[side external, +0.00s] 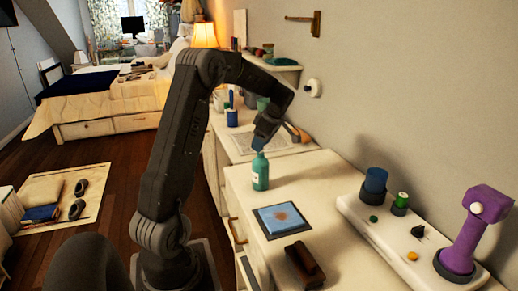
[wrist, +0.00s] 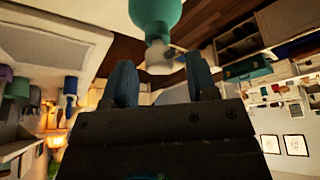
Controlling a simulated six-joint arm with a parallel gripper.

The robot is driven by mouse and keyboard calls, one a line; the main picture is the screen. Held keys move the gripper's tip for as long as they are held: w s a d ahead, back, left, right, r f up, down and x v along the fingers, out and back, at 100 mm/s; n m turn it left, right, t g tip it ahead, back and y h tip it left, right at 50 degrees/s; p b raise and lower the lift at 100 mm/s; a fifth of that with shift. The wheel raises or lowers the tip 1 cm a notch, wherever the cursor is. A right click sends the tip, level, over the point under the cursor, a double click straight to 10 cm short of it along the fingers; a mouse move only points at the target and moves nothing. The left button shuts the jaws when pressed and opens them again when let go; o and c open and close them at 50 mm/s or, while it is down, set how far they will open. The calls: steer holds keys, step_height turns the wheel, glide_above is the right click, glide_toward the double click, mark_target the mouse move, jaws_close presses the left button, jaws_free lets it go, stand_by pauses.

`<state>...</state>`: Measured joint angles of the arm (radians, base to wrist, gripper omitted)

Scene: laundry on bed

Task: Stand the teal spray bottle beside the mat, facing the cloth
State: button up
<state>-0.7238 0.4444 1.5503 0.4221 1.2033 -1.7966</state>
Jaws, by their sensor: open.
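The teal spray bottle (side external: 260,173) stands upright on the pale cabinet top, behind the blue mat (side external: 266,226) in the side view. An orange-brown patch lies on the mat; I cannot tell if it is the cloth. My gripper (side external: 259,146) is right above the bottle, fingers pointing down. In the wrist view the teal bottle (wrist: 155,14) shows at the top edge, its pale top (wrist: 160,55) just past the gap between the open fingers of my gripper (wrist: 162,78). The fingers do not visibly grip it. Which way the nozzle faces is unclear.
A brown block-like object (side external: 304,264) lies in front of the mat. A white raised board (side external: 395,235) with a purple stand (side external: 469,231) and several small items is to the right. More containers stand behind, by the wall. Cabinet top right of the bottle is clear.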

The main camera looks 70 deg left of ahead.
steer(key=v, duration=0.9)
steer(key=d+r+m+t, duration=0.3)
steer(key=d+m, duration=0.4)
steer(key=d, duration=0.4)
steer(key=s+d+f+m+t+h, duration=0.1)
steer(key=s+d+m+t, duration=0.2)
steer(key=s+d+m, duration=0.4)
steer(key=s+d+f+m+t+h, duration=0.2)
steer(key=s+d+m, duration=0.5)
steer(key=d+m, duration=0.6)
steer(key=d, duration=0.3)
steer(key=shift+s+f+t, duration=0.25)
steer(key=shift+s+t, duration=0.1)
steer(key=shift+t, duration=0.05)
steer(key=shift+d, duration=0.1)
